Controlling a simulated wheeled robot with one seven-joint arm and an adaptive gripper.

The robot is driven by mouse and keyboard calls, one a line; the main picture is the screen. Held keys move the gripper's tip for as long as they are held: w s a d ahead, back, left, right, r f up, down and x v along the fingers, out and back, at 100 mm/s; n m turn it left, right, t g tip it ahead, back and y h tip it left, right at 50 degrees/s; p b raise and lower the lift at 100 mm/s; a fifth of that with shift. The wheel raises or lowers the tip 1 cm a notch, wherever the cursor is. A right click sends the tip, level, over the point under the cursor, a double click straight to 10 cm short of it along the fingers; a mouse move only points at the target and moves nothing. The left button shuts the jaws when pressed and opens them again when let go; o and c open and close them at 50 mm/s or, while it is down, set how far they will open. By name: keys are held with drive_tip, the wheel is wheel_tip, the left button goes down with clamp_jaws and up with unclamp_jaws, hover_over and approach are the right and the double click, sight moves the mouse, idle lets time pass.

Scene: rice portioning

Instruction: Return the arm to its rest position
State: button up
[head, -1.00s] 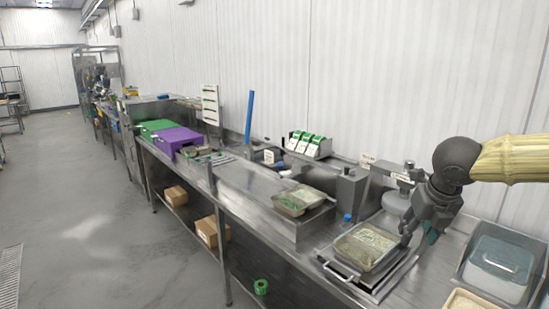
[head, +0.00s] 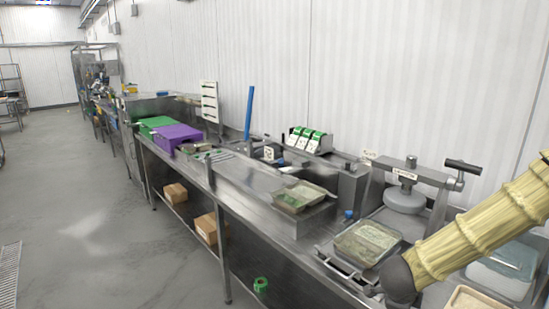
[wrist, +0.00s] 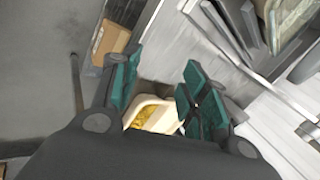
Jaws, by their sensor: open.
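My gripper (wrist: 160,95) shows in the wrist view with its two green-padded fingers spread apart and nothing between them. It points down past the front edge of the steel counter, with the floor at the left of that view. In the head view my arm, in a yellowish sleeve, reaches in from the right to a dark wrist joint at the bottom. The gripper itself is out of the head view, below the picture.
A tray of rice (head: 367,244) sits on a handled metal platform near my arm. Another tray (head: 300,197) stands on a raised block. A cream container with yellow contents (wrist: 155,115) shows below, between the fingers. A lidded tub (head: 503,268) is behind my arm. Floor at left is clear.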

drive_tip(key=s+a+f+n+y, duration=0.1)
drive_tip(key=s+a+f+n, duration=0.1)
drive_tip(key=s+f+n, duration=0.35)
drive_tip(key=s+a+f+n+b, duration=0.1)
drive_tip(key=s+a+f+n, duration=0.15)
drive_tip(key=f, duration=0.65)
drive_tip(key=s+a+f+n+y, duration=0.1)
drive_tip(key=s+f+n, duration=0.35)
drive_tip(key=f, duration=0.25)
drive_tip(key=s+a+f+n+g, duration=0.1)
drive_tip(key=s+f+n, duration=0.2)
drive_tip(key=s, duration=0.3)
drive_tip(key=s+a+f+n+g+y+b, duration=0.1)
drive_tip(key=s+a+f+n+g, duration=0.1)
drive_tip(key=s+f+n, duration=0.2)
drive_tip(key=s+a+f+n+g+y, duration=0.1)
drive_tip(key=s+f+n, duration=0.3)
drive_tip(key=s, duration=0.6)
drive_tip(key=shift+s+a+n+g+b, duration=0.2)
drive_tip(key=shift+a+n+g+b, duration=0.15)
drive_tip(key=shift+a, duration=0.25)
